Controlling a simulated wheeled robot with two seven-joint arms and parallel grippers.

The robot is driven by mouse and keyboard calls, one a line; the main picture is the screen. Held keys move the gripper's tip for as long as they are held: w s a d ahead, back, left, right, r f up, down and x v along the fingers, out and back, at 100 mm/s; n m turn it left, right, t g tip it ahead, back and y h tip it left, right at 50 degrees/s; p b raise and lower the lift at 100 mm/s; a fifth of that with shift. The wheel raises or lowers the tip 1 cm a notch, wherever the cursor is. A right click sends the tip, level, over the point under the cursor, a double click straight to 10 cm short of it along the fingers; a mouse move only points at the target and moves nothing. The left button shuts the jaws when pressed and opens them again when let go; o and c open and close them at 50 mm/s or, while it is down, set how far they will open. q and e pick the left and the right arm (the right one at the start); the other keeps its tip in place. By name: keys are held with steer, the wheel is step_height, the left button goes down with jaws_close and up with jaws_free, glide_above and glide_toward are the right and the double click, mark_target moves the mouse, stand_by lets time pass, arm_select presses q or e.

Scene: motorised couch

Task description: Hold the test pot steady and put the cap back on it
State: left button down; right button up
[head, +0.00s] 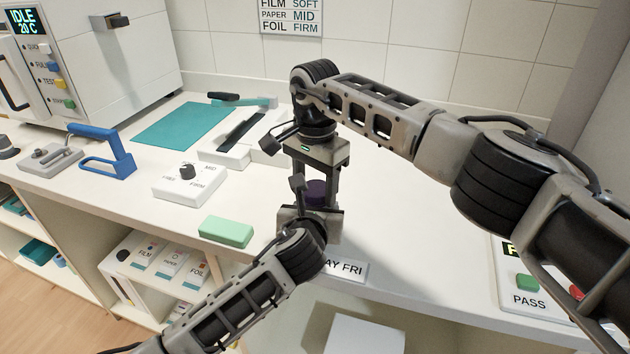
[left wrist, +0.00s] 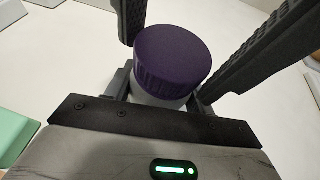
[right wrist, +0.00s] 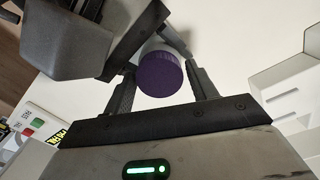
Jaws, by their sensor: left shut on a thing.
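The test pot is a small pale pot; its body shows in the left wrist view (left wrist: 160,100) under the round purple cap (left wrist: 172,55). The cap is on top of the pot, level with it; I cannot tell how tightly it sits. The cap also shows in the head view (head: 315,193) and the right wrist view (right wrist: 160,74). My left gripper (head: 308,215) is shut on the pot from the front, low down. My right gripper (right wrist: 160,85) points down from above, its fingers open on either side of the cap with small gaps. Arms hide most of the pot in the head view.
A green block (head: 226,231), a MID/FIRM dial box (head: 188,183) and a blue handle (head: 105,155) stand to the left. A teal mat (head: 180,125) lies behind. A PASS button panel (head: 530,290) is at the right. A label strip (head: 345,268) lies near the front edge.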

steer(key=c, duration=0.6)
steer(key=m, duration=0.3)
steer(key=shift+c, duration=0.2)
steer(key=shift+a, duration=0.1)
steer(key=o, duration=1)
steer(key=shift+o, duration=0.4)
